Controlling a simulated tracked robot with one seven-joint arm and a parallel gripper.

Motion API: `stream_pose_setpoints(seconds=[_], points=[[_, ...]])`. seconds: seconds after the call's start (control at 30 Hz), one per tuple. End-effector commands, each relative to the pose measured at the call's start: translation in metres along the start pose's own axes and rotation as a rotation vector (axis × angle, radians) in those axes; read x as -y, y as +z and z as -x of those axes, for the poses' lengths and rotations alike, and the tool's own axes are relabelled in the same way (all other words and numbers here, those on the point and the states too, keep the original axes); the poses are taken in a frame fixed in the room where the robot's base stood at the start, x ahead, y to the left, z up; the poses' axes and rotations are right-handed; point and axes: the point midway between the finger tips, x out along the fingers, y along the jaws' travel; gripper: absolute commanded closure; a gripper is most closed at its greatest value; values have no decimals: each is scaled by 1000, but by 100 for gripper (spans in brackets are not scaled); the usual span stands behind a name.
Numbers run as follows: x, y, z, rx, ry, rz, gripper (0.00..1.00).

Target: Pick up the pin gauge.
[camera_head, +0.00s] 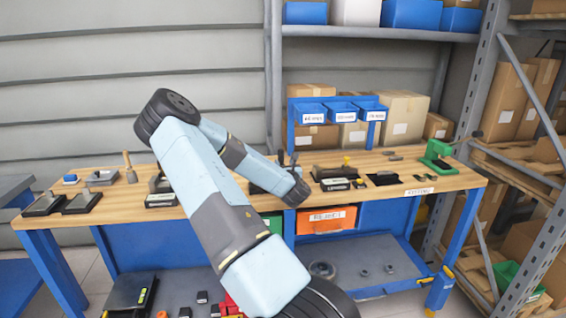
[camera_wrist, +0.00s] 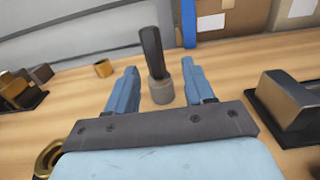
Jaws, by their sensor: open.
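What looks like the pin gauge, a dark upright pin on a round grey base (camera_wrist: 161,91), stands on the wooden bench top in the wrist view. My gripper (camera_wrist: 158,75) is open, with one blue finger on each side of the pin in the picture. The pin appears between or just beyond the fingertips; I cannot tell the exact depth. Neither finger visibly touches it. In the head view my arm's end is over the middle of the bench, and I cannot clearly make out the pin there.
A grey block on a black base (camera_wrist: 287,104) is close on the right. A brass nut (camera_wrist: 46,158) is near the lower left. A blue bin rack (camera_head: 338,111) and cardboard boxes stand behind; a green press (camera_head: 436,158) stands right.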

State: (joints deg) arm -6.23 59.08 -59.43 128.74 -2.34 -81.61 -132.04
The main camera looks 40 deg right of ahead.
Motion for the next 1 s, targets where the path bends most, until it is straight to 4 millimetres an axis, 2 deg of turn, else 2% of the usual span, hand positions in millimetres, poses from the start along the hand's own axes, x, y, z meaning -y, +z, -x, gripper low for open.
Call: stream_pose_setpoints(seconds=[0.17,0.43,0.77,1.0], points=[[-2,0,-13,1,0,-2,47],[-6,-2,-47,1,0,-1,47],[-6,-2,-53,0,-1,-1,47],[-5,-2,-53,0,-1,-1,69]])
